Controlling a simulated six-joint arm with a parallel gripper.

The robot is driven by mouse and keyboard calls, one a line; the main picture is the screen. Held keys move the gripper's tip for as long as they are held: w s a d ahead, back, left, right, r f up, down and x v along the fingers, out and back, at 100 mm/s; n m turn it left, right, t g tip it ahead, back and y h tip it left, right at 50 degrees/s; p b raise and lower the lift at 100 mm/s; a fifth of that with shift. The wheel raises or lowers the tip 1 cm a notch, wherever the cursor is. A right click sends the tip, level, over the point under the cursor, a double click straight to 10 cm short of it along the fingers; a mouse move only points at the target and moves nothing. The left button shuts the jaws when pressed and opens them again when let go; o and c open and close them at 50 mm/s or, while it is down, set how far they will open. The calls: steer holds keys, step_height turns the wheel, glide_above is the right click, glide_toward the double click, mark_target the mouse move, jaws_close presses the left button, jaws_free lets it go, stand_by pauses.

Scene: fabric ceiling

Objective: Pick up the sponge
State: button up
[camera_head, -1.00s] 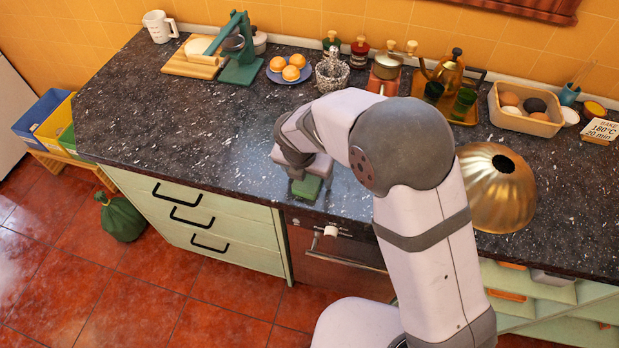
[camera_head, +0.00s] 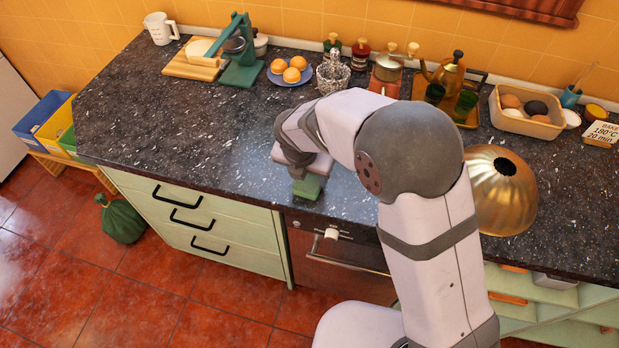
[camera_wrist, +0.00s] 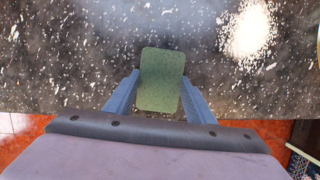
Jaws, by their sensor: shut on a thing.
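The sponge is a green block with rounded corners. In the head view the sponge (camera_head: 307,187) shows below my gripper, near the front edge of the dark speckled counter (camera_head: 230,140). In the wrist view the sponge (camera_wrist: 161,80) stands between the two blue-grey fingers of my gripper (camera_wrist: 160,95), which are shut on its sides. The head view hides the fingers behind the gripper body. I cannot tell whether the sponge touches the counter.
A brass dome (camera_head: 497,190) stands right of my arm. The counter left of my gripper is clear.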

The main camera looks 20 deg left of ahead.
mark_target(309, 178)
step_height(309, 178, up, 10)
steer(key=b, duration=0.1)
steer(key=shift+f+b, duration=0.2)
steer(key=shift+b, duration=0.1)
